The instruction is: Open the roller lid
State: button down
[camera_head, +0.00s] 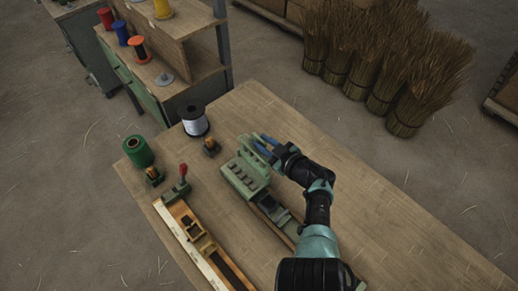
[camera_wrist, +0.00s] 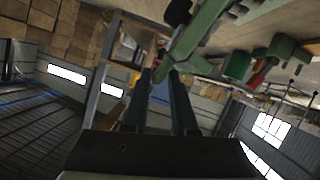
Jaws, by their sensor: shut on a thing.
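The green roller machine (camera_head: 243,180) stands on the wooden workbench, with a row of small knobs on its front face. My gripper (camera_head: 264,144) is at the top right end of this green block, its blue fingers pointing left over the lid's upper edge. In the wrist view my gripper (camera_wrist: 160,74) has its two dark fingers close on either side of a green part of the roller lid (camera_wrist: 185,45), which slants up to the right. The fingers hide the exact contact, and the lid's opening angle cannot be told.
A white wire spool (camera_head: 195,123) and a green spool (camera_head: 138,152) stand at the bench's left. A long wooden jig (camera_head: 196,243) with a red-knobbed lever (camera_head: 182,172) lies in front. Straw bundles (camera_head: 385,62) stand on the floor behind. The bench's right side is clear.

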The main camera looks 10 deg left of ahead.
jog(key=shift+w+d+f, duration=0.15)
jog(key=shift+d+f, duration=0.1)
dwell(0.3)
jog(key=c, duration=0.9)
grip_release()
jog(key=shift+a+f, duration=0.1)
jog(key=shift+s+d+r+p, duration=0.25)
jog(key=shift+s+r+p, duration=0.05)
jog(key=shift+p, duration=0.15)
jog(key=p+v, duration=0.8)
jog(key=v, duration=0.4)
jog(key=shift+r+p, duration=0.2)
jog(key=shift+p, duration=0.1)
jog(key=shift+w+d, duration=0.1)
